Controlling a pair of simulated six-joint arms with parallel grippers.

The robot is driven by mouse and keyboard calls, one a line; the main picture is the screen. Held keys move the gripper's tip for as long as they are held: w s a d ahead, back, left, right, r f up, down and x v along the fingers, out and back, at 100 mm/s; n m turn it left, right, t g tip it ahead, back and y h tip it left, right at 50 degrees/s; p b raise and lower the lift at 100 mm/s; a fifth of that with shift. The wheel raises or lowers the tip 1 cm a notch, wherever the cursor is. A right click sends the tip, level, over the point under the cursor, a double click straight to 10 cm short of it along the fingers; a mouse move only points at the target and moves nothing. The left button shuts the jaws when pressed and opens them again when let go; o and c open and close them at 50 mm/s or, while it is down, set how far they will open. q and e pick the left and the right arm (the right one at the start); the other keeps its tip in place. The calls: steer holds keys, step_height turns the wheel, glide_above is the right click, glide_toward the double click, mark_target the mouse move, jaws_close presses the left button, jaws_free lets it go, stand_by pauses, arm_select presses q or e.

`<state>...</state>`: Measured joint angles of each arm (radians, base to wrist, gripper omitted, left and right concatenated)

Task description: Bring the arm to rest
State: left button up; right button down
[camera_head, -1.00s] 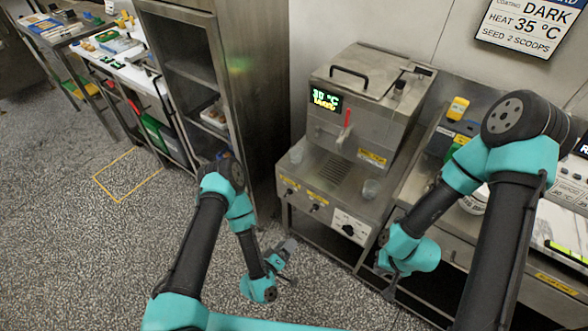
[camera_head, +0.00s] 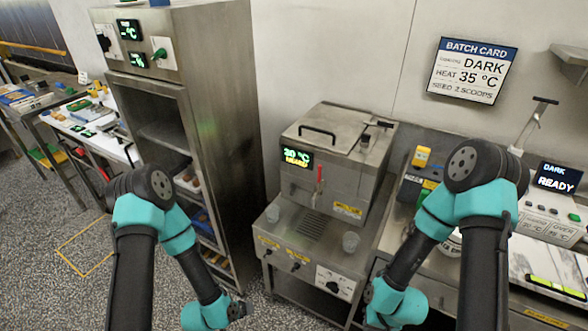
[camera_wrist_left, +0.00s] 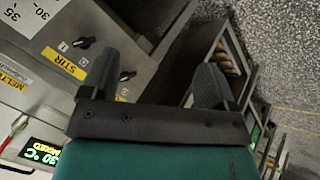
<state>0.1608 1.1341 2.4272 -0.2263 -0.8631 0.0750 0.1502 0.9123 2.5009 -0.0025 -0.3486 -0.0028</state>
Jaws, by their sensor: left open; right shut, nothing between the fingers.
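My left gripper (camera_wrist_left: 155,78) is open and empty in the left wrist view, its two dark fingers wide apart. In the head view my left wrist is at the lower middle, left of the melter's front. My right gripper (camera_head: 372,316) is at the bottom of the head view, in front of the melter and counter; its fingers are mostly hidden or cut off. It is shut with nothing seen in it. Both arms are bent, with their forearms pointing down.
The steel melter (camera_head: 335,165) stands in the middle, its display reading 30 °C. A clear cup (camera_head: 351,241) sits on its ledge. A tall steel cabinet (camera_head: 225,120) is at left, a work table (camera_head: 95,122) beyond it. A batch card (camera_head: 472,70) hangs on the wall. Speckled floor is open at left.

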arm_select(q)
steer(key=s+a+r+g+y, duration=0.1)
steer(key=s+a+r+g, duration=0.3)
steer(key=s+r, duration=0.2)
steer(key=shift+s, duration=0.45)
stand_by(0.9)
